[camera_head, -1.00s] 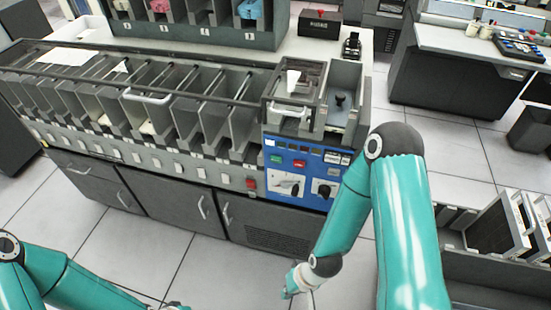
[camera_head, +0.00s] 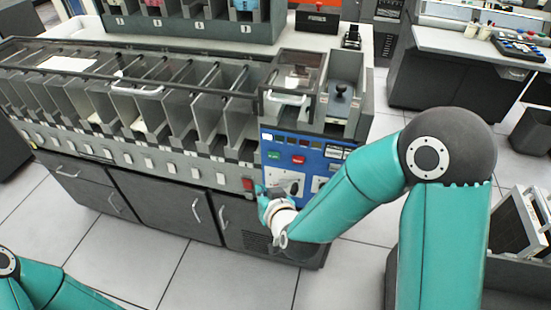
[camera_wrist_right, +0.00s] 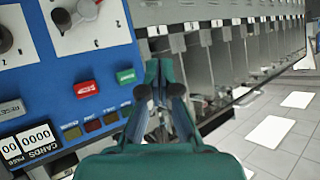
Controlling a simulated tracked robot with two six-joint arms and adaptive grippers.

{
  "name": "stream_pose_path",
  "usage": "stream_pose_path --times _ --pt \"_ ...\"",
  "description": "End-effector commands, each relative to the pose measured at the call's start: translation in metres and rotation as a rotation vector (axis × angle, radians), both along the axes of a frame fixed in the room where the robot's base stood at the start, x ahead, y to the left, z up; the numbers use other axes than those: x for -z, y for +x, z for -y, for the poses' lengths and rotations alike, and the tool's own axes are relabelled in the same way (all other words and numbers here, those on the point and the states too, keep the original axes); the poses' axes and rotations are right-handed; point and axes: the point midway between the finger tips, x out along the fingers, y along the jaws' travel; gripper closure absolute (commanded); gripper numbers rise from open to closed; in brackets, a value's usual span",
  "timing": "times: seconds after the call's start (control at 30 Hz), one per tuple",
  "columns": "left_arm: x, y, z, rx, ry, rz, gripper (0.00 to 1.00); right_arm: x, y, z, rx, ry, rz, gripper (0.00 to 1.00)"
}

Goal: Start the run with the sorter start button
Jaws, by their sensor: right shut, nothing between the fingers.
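The sorter's blue control panel (camera_head: 330,165) carries a green button (camera_head: 274,155), which looks like the start button, with a red button (camera_head: 299,159) beside it. My right gripper (camera_head: 262,191) is shut and empty, in front of the panel's left edge and below the green button in the head view. In the right wrist view my right gripper (camera_wrist_right: 163,70) has its fingertips just right of the green button (camera_wrist_right: 126,76), seemingly apart from it. The red button (camera_wrist_right: 86,89) lies further left. My left gripper is out of view; only its arm shows at lower left.
A red switch (camera_head: 247,184) sits left of the panel, close to my right gripper. The panel also has dark knobs (camera_wrist_right: 62,19) and a card counter (camera_wrist_right: 32,140). Sorter pockets (camera_head: 205,118) run leftward. Open floor (camera_head: 215,270) lies in front of the cabinets.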

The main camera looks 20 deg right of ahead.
Motion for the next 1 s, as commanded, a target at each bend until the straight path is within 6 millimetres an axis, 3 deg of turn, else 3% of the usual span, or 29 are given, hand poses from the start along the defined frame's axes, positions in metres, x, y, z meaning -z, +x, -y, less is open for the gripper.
stream_pose_path --times 0.37,0.8,1.0 --pt "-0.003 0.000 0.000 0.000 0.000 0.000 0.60 0.000 0.007 0.004 0.000 0.002 -0.003 1.00" --pt "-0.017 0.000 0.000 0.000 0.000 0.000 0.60 0.000 0.051 0.035 0.001 0.001 -0.004 1.00" --pt "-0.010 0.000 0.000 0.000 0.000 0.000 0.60 0.002 0.067 0.045 -0.001 0.002 -0.004 1.00"
